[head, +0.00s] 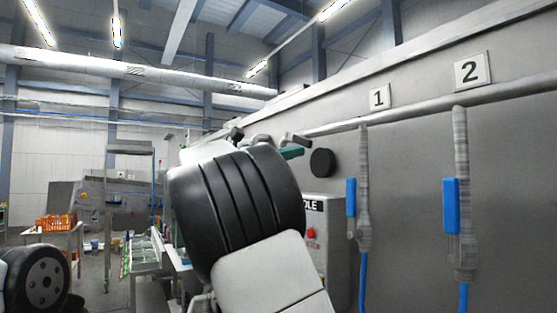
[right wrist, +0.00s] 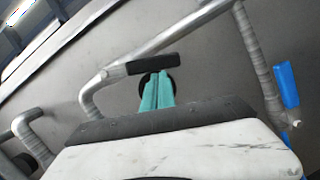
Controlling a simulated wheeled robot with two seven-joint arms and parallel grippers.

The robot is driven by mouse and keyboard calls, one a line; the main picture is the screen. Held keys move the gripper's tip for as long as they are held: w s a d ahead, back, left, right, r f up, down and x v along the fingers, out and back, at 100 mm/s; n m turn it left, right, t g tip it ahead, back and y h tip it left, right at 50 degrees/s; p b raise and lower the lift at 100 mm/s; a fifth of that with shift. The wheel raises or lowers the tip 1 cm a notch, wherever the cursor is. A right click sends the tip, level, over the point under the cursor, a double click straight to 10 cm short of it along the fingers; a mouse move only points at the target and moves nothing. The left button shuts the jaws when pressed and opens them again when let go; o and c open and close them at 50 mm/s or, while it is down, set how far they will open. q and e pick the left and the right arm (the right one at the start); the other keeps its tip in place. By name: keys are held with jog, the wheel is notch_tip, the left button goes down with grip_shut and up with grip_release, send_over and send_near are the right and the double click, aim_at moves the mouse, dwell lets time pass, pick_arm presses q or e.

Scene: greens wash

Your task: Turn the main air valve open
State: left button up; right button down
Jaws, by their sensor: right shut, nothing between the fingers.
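My right gripper (head: 291,153) shows its teal fingers just past my dark wrist in the head view. In the right wrist view the fingers (right wrist: 157,92) are together and empty. Their tips are close below a black bar-shaped handle (right wrist: 153,64) on a grey pipe; I cannot tell whether they touch it. This handle may be the main air valve; no label for it is readable. Behind the fingers is a round black disc on the wall, also seen in the head view (head: 322,163). My left gripper is not in view.
Two hose drops with blue levers, under signs 1 (head: 379,97) and 2 (head: 472,70), hang on the right wall. A grey box (head: 335,250) with a red button is below the disc. More bent pipe (right wrist: 27,125) is at the left of the wrist view.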

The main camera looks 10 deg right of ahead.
aim_at(302, 140)
jog(key=r+n, duration=0.1)
jog(key=s+r+n+t, duration=0.1)
jog(key=n, duration=0.1)
jog(key=shift+d, duration=0.2)
jog(key=shift+s+r, duration=0.2)
jog(key=shift+r, duration=0.15)
dwell(0.3)
